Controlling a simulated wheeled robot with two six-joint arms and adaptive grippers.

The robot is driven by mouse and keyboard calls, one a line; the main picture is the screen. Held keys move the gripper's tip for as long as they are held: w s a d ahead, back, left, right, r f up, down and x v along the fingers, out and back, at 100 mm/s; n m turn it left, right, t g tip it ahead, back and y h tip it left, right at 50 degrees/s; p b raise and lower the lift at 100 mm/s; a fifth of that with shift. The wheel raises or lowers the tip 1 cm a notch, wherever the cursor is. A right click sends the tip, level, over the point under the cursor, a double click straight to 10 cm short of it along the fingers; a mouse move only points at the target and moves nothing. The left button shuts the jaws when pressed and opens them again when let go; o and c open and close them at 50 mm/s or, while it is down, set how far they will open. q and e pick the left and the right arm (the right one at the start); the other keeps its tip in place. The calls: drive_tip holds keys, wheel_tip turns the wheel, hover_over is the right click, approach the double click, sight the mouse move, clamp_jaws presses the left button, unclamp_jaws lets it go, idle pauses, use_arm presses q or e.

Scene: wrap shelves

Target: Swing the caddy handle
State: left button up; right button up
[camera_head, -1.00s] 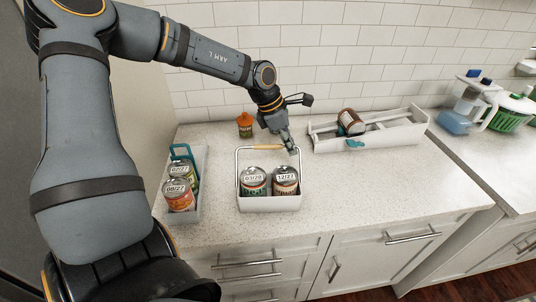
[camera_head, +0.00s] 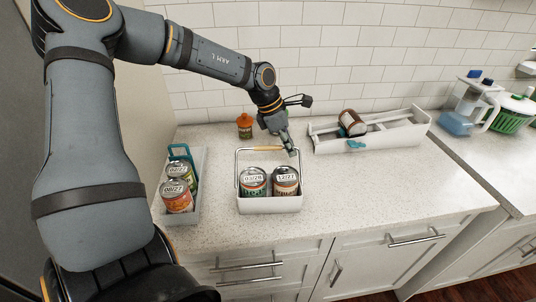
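The white caddy (camera_head: 270,205) stands on the counter with two labelled cans in it, a green one (camera_head: 253,183) and a darker one (camera_head: 286,181). Its wire handle with a wooden grip (camera_head: 264,149) stands up at the back of the caddy. My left gripper (camera_head: 291,152) points down at the right end of the handle, close to its upper right corner. Whether it touches the handle, and how far its fingers are apart, I cannot tell. My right gripper is not in view.
A grey bin (camera_head: 184,213) with two cans and a teal handle stands to the left. An orange bottle (camera_head: 245,125) stands behind the caddy. A long white tray (camera_head: 385,138) holding a tipped brown jar (camera_head: 352,122) lies at the back right. The counter's front right is clear.

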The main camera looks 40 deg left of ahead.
use_arm(q)
drive_tip(key=shift+o, duration=1.3)
drive_tip(key=shift+r+p, duration=1.8)
drive_tip(key=shift+r, duration=1.7)
